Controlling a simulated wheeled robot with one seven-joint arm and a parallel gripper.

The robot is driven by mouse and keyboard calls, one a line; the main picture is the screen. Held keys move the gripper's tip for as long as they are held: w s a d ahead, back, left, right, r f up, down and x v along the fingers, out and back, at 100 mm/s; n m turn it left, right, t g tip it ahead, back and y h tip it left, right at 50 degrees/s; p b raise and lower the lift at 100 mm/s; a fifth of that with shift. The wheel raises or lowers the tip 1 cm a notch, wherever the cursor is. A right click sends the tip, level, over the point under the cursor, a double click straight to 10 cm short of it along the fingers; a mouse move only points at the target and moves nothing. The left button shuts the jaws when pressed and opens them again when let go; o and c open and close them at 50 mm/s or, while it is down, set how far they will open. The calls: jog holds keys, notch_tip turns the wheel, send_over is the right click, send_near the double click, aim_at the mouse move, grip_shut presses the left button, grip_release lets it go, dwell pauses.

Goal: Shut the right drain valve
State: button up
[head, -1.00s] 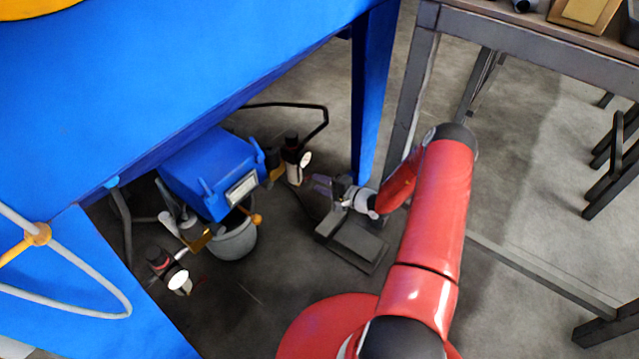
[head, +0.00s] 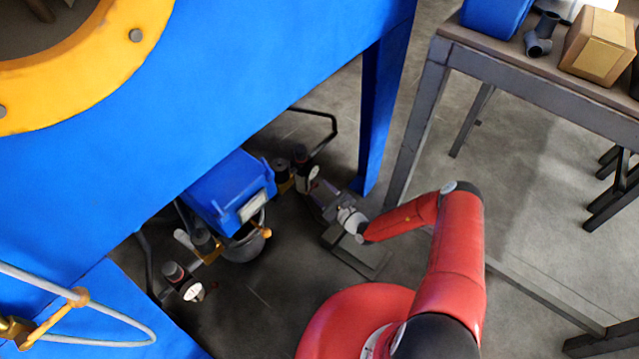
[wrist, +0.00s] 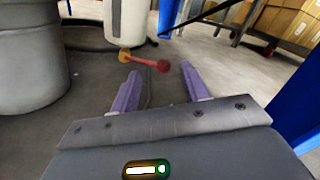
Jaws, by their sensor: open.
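The right drain valve (wrist: 145,62) shows in the wrist view as a brass body with a red, knob-ended lever. It hangs under the white bowl (wrist: 127,22) of the right filter unit, and the lever points to the right. My gripper (wrist: 159,72) is open, with its two purple fingers on either side of the lever's end in the picture. I cannot tell whether the lever is between the fingertips or just beyond them. In the head view my gripper (head: 320,191) is low near the floor, close beside the right filter unit (head: 307,178). The valve is too small to make out there.
A blue box-like unit (head: 228,190) and a grey bucket (head: 243,246) stand left of the right filter; the bucket also shows in the wrist view (wrist: 30,60). A second filter unit (head: 183,283) is farther left. A blue cabinet leg (head: 378,120) and a workbench (head: 530,75) stand at right.

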aim_at(315, 183)
jog(key=shift+x, duration=2)
jog(key=c, duration=1)
jog(key=shift+r, duration=0.1)
